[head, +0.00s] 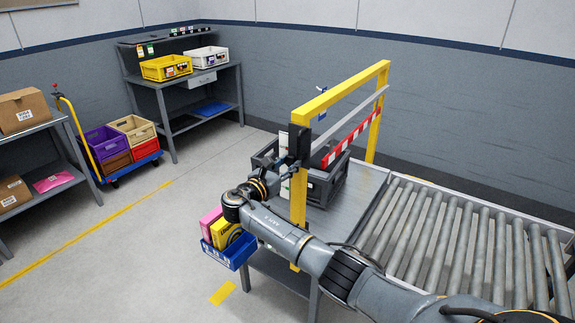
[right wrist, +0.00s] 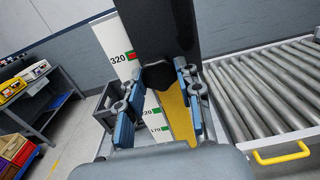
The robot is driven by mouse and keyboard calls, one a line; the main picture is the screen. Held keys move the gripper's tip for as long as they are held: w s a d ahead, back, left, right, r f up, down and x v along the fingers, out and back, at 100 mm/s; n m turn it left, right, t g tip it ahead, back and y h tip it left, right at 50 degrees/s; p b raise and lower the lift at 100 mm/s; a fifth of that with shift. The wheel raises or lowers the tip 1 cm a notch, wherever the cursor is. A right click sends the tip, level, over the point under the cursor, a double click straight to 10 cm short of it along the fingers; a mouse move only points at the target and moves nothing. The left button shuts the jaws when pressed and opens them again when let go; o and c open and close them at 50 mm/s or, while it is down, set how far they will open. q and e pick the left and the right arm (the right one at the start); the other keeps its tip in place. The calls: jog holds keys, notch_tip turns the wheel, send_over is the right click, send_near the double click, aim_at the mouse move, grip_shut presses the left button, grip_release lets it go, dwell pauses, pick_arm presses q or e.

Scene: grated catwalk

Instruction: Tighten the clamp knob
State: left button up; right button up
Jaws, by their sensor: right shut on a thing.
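The clamp is a black block (head: 299,142) on the yellow post (head: 298,205) of a gate frame; it fills the top of the right wrist view (right wrist: 158,25). Its dark clamp knob (right wrist: 158,76) sticks out toward me. My right gripper (right wrist: 157,78) has its blue fingers on either side of the knob and is shut on it. In the head view this gripper (head: 283,160) reaches the clamp from the left; the knob is hidden or too small to tell there. A white scale marked 320 (right wrist: 117,52) runs behind. My left gripper is not in view.
A grey crate (head: 325,185) stands on the metal table behind the post. A red-and-white bar (head: 352,135) crosses the gate. The roller conveyor (head: 460,240) lies right. A blue bin (head: 230,252) with boxes hangs below my arm.

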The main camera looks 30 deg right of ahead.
jog(key=shift+f+m+b, duration=0.2)
jog(key=shift+m+b, duration=0.8)
jog(key=shift+m, duration=0.2)
jog(key=m+b, duration=0.3)
jog(key=shift+m, duration=0.3)
jog(key=m+b, duration=1.4)
jog(key=b, duration=0.2)
jog(key=shift+w, duration=0.1)
jog(key=shift+r+m+b, duration=0.15)
jog(key=shift+m+b, duration=0.7)
jog(key=shift+m, duration=0.15)
jog(key=shift+r+m+b, duration=0.1)
jog(key=shift+m+b, duration=0.7)
jog(key=shift+m, duration=0.2)
jog(key=o, duration=1.2)
jog(key=shift+c, duration=0.2)
